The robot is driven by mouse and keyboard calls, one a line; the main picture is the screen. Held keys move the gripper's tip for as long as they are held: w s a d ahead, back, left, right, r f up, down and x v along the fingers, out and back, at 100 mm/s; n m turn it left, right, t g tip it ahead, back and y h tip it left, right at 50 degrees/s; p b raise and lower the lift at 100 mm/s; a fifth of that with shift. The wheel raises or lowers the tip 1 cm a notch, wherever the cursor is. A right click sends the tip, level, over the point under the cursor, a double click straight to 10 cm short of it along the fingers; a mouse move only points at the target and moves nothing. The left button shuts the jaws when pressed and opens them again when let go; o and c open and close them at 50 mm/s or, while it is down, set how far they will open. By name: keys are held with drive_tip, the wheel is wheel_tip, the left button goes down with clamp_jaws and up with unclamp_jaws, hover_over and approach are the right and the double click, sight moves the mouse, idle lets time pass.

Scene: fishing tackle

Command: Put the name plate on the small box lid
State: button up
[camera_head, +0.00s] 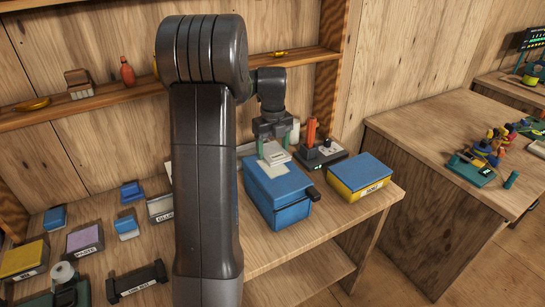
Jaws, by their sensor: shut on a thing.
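My gripper (273,144) points down above the far end of a blue box (283,196). It is shut on a pale, flat piece (274,155), which looks like the name plate; any writing on it is too small to read. The piece is over the blue box's lid, and I cannot tell whether it touches the lid. A yellow box with a blue lid (361,170) stands to the right, with a white label on its front. Several smaller boxes stand on the left, including a blue one (126,226). I cannot tell which lid is the small box lid.
A dark stand with an orange handle (311,131) is behind the blue box, close to my gripper. My arm hides the middle of the bench. A purple-topped box (84,239) and a dark rack (137,281) are at left. Bare bench wood shows at the front right.

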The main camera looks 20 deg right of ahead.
sight(273, 151)
drive_tip(key=shift+f, duration=1.9)
drive_tip(key=shift+f, duration=0.2)
drive_tip(key=o, duration=1)
drive_tip(key=shift+r, duration=0.1)
wheel_tip(273, 151, up, 12)
drive_tip(key=shift+r+b, duration=0.1)
drive_tip(key=shift+b, duration=0.2)
